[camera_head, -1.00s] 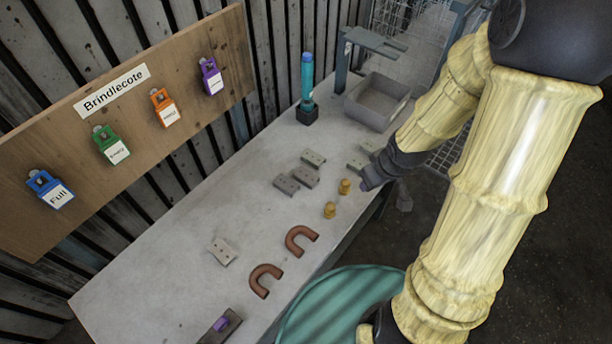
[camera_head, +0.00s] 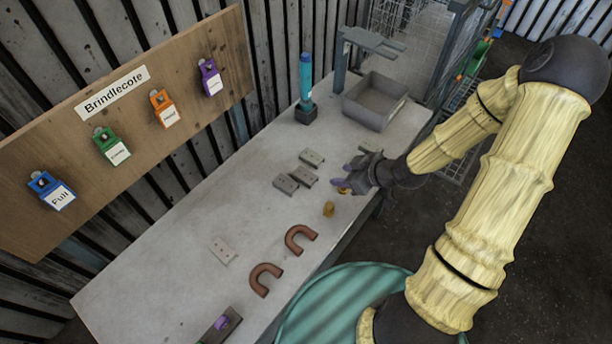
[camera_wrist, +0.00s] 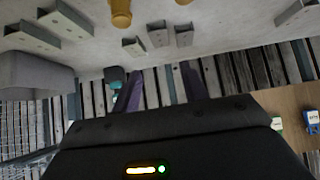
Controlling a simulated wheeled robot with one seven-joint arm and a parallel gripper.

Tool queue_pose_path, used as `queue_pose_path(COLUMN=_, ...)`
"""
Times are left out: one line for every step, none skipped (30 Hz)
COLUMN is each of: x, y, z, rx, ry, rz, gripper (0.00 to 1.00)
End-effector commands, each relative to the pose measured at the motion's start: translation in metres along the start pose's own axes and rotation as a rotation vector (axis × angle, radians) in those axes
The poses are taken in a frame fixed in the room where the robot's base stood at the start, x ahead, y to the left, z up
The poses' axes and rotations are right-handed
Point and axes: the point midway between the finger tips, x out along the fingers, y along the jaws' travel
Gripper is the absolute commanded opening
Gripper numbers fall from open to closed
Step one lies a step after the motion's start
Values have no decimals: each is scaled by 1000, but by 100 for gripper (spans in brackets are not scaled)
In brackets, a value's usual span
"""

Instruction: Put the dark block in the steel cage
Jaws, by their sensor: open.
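Several small two-holed blocks lie on the table, including a pair of darker grey ones, a left one (camera_head: 286,184) and a right one (camera_head: 304,176), and a paler one (camera_head: 312,158). Which is the dark block I cannot tell for sure. The wire-mesh steel cage (camera_head: 398,35) stands behind the table's far end; mesh also shows at the left of the wrist view (camera_wrist: 18,125). My gripper (camera_head: 343,185) is open and empty above the table, right of the darker pair. Its fingers (camera_wrist: 163,90) show in the wrist view with nothing between them.
A grey bin (camera_head: 376,103) and a blue cylinder on a black base (camera_head: 305,114) stand at the far end. A yellow piece (camera_head: 329,209) and two brown U-shaped pipes (camera_head: 300,240) lie nearer. A board with coloured padlocks (camera_head: 110,148) is at left.

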Motion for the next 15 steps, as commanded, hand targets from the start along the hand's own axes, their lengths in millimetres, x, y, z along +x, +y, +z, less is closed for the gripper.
queue_pose_path(x=6, y=-1, z=0, rx=0, ry=-1, rz=-4, gripper=44)
queue_pose_path(x=10, y=-1, z=0, rx=1, ry=-1, rz=-4, gripper=44)
queue_pose_path(x=15, y=-2, z=0, rx=1, ry=-2, rz=-5, gripper=44)
queue_pose_path(x=19, y=-2, z=0, rx=0, ry=-3, rz=-5, gripper=44)
queue_pose_path(x=23, y=-2, z=0, rx=0, ry=-2, rz=-5, gripper=44)
queue_pose_path(x=29, y=-1, z=0, rx=2, ry=-2, rz=-4, gripper=44)
queue_pose_path(x=34, y=-2, z=0, rx=1, ry=-2, rz=-5, gripper=44)
queue_pose_path(x=38, y=-2, z=0, rx=1, ry=-3, rz=-6, gripper=44)
queue_pose_path(x=44, y=-2, z=0, rx=1, ry=-3, rz=-4, gripper=44)
queue_pose_path(x=49, y=-2, z=-1, rx=1, ry=-2, rz=-5, gripper=44)
queue_pose_path(x=53, y=-1, z=-1, rx=2, ry=-2, rz=-4, gripper=44)
queue_pose_path(x=59, y=-1, z=-1, rx=2, ry=-3, rz=-4, gripper=44)
queue_pose_path(x=64, y=-2, z=0, rx=2, ry=-3, rz=-5, gripper=44)
queue_pose_path(x=68, y=-2, z=0, rx=2, ry=-4, rz=-5, gripper=44)
queue_pose_path(x=74, y=-1, z=-1, rx=2, ry=-3, rz=-4, gripper=44)
